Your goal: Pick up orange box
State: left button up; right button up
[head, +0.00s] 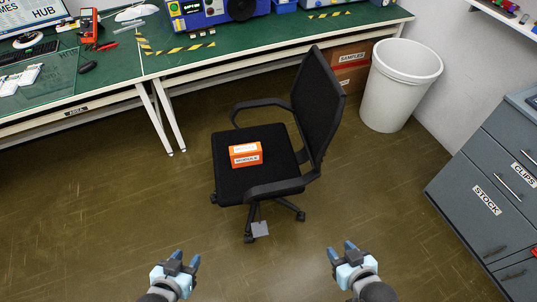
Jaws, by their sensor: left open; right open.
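The orange box (246,154) lies on the seat of a black office chair (228,180), near the middle of the seat. It has white labels on its top and front. My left gripper (183,260) is open and empty at the bottom of the head view, below and left of the chair. My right gripper (340,251) is open and empty at the bottom, below and right of the chair. Both grippers are well apart from the box.
The chair's armrests (262,104) flank the seat, and its backrest (318,100) stands on the right. A green workbench (120,65) runs behind. A white bin (397,85) and grey drawers (480,170) stand at right. Floor between me and the chair looks clear.

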aim_at(248, 154)
jog(key=i+j+z, duration=0.2)
jog(key=j+z, duration=0.25)
jog(key=i+j+z, duration=0.1)
jog(key=j+z, duration=0.25)
jog(key=z, duration=0.15)
jog(key=j+z, duration=0.35)
jog(key=j, duration=0.7)
jog(key=j+z, duration=0.15)
jog(key=j, duration=2)
jog(key=i+j, duration=0.5)
jog(key=j, duration=0.2)
